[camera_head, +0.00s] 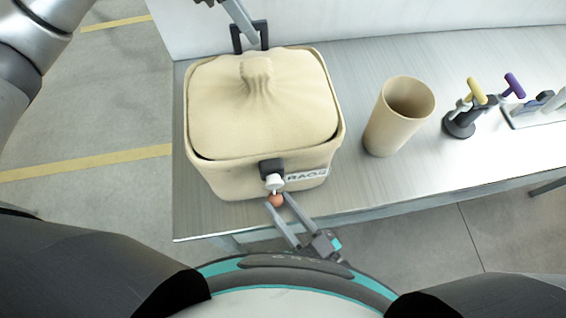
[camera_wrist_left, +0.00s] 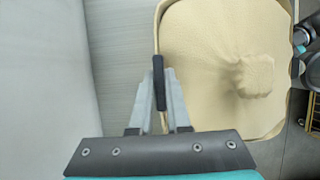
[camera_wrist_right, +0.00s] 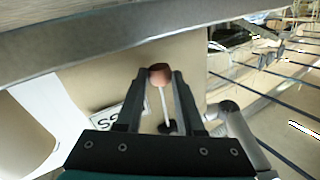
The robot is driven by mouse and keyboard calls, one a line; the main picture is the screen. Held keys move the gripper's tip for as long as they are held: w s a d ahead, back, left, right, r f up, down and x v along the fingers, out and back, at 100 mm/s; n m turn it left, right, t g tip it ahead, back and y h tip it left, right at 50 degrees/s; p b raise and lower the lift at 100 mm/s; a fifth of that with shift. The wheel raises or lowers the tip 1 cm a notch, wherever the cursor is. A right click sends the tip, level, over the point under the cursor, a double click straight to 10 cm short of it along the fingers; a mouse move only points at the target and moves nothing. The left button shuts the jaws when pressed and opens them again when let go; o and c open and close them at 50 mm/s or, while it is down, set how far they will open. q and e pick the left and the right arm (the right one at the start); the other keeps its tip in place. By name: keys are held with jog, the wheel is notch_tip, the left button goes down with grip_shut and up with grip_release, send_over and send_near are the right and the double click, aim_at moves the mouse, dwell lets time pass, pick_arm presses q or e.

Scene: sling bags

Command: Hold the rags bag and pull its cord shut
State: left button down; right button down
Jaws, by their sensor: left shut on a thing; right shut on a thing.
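The beige rags bag (camera_head: 262,105) stands on the metal bench with a RAGS label (camera_head: 306,175) on its front. Its cloth top is drawn together into a gathered knot (camera_head: 257,70) at the middle. My left gripper (camera_head: 252,38) is shut on the dark handle (camera_head: 237,40) at the bag's back rim; the handle also shows in the left wrist view (camera_wrist_left: 158,80). My right gripper (camera_head: 277,203) is shut on the brown cord bead (camera_wrist_right: 159,72) in front of the bag. A pale cord (camera_wrist_right: 164,102) runs from the bead toward the dark cord lock (camera_head: 271,167).
A beige open cup (camera_head: 398,115) stands right of the bag. Farther right are a small stand with a yellow handle (camera_head: 476,91) and a purple-handled tool (camera_head: 513,84). The bench's front edge (camera_head: 380,211) runs below the bag. A pale wall stands behind.

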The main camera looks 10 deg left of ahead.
jog(key=shift+f, duration=0.1)
jog(key=c, duration=0.8)
grip_release()
jog(key=v, duration=1.2)
jog(key=shift+d, duration=0.1)
pick_arm(q)
jog(key=c, duration=0.8)
grip_release()
jog(key=shift+r, duration=0.1)
jog(key=v, duration=1.1)
jog(key=shift+a+r, duration=0.2)
jog(key=shift+r, duration=0.15)
